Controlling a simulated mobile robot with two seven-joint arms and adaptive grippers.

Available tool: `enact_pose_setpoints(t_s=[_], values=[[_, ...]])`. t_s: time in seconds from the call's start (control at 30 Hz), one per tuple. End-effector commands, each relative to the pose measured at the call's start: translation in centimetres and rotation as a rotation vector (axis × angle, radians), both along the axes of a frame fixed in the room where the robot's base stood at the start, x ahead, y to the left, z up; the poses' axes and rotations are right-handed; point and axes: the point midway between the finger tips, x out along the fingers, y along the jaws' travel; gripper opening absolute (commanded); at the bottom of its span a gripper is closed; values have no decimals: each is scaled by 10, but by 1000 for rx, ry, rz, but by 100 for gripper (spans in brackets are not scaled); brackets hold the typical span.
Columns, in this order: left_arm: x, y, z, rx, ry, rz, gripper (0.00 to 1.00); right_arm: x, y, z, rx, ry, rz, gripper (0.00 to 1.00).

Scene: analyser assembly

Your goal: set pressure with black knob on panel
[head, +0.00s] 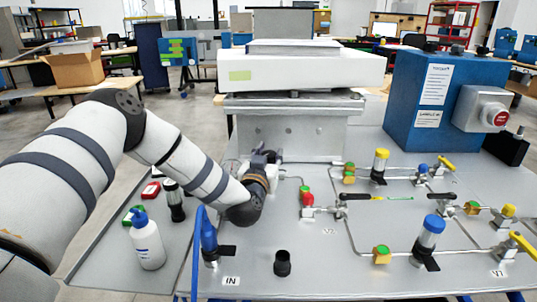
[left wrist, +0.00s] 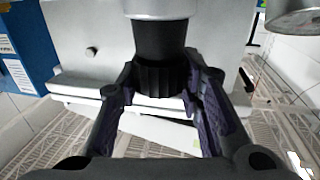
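The black ribbed knob (left wrist: 163,78) sits at the end of a dark cylinder below a light collar in the left wrist view. My left gripper (left wrist: 161,66) has its two fingers spread on either side of the knob, close to it; I cannot tell whether they touch it. In the head view my left gripper (head: 266,158) is low in front of the grey metal panel block (head: 295,135), and the knob is hidden there by the gripper and arm. My right gripper is not in view.
The grey worktop (head: 330,275) carries valves and pipes to the right. A blue box (head: 425,90) with a red button (head: 497,117) stands behind them.

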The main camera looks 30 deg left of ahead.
Motion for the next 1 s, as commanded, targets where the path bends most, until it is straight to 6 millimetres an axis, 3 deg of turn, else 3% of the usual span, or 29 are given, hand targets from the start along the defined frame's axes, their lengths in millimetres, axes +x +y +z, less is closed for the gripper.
enact_pose_setpoints(t_s=[0.03, 0.1, 0.4, 0.47, 0.8, 1.0], values=[[0, 0, 2, 0, -3, 0, 44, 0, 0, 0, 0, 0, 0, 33], [0, 0, 1, 0, -3, 1, 54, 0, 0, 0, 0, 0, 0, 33], [0, 0, 4, 0, -2, 1, 54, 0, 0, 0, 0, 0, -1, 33], [1, 0, 12, -1, -4, 1, 54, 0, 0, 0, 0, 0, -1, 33], [0, 0, 89, 1, -5, 1, 54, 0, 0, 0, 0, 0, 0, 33], [0, 0, 101, -1, -1, 1, 54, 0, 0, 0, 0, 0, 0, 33]])
